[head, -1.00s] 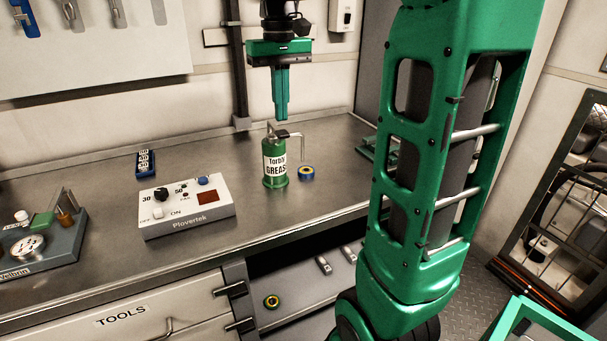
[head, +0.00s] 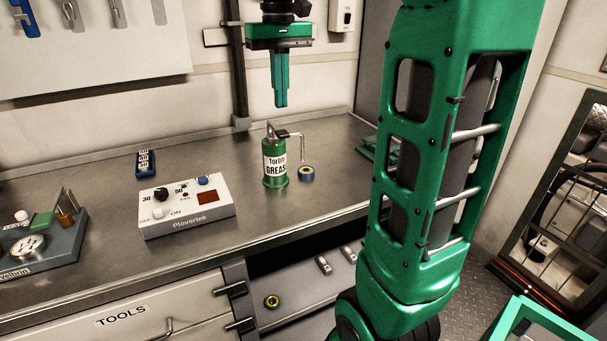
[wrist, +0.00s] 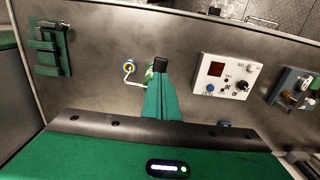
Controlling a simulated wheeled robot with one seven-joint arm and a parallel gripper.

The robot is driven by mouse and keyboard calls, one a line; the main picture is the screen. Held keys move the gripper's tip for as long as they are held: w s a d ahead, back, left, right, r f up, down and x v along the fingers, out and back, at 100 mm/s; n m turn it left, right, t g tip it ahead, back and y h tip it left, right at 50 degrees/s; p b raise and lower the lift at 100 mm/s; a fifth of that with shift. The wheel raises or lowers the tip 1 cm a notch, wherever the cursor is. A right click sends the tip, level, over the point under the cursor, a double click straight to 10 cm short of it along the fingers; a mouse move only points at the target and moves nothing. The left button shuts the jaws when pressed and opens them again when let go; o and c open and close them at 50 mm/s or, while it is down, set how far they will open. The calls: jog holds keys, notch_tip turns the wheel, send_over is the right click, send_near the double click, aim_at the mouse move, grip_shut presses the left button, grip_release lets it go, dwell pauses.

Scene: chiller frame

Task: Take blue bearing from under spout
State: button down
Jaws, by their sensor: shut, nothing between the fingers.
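The blue bearing (head: 307,173), a blue ring with a yellowish inner part, lies on the metal bench under the spout end of the green grease dispenser (head: 275,165). In the wrist view the bearing (wrist: 129,67) shows beside the spout, left of my fingers. The thin bent spout (head: 302,145) reaches out to the right over it. My gripper (head: 281,105) is shut and empty, pointing down above the dispenser. In the wrist view my fingers (wrist: 161,66) hide most of the dispenser.
A white control box (head: 187,207) stands left of the dispenser, with a small blue block (head: 146,163) behind it. A fixture with knobs (head: 42,240) is at far left. A green stand (head: 378,148) is at the right bench end. Another ring (head: 271,301) lies in the lower shelf.

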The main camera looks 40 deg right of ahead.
dwell(0.4)
jog(key=s+f+m, duration=0.3)
jog(key=s+f, duration=1.8)
jog(key=s, duration=0.3)
jog(key=shift+s+a+f, duration=0.2)
jog(key=shift+s+a, duration=0.2)
jog(key=shift+a, duration=0.05)
jog(key=c, duration=2.5)
grip_release()
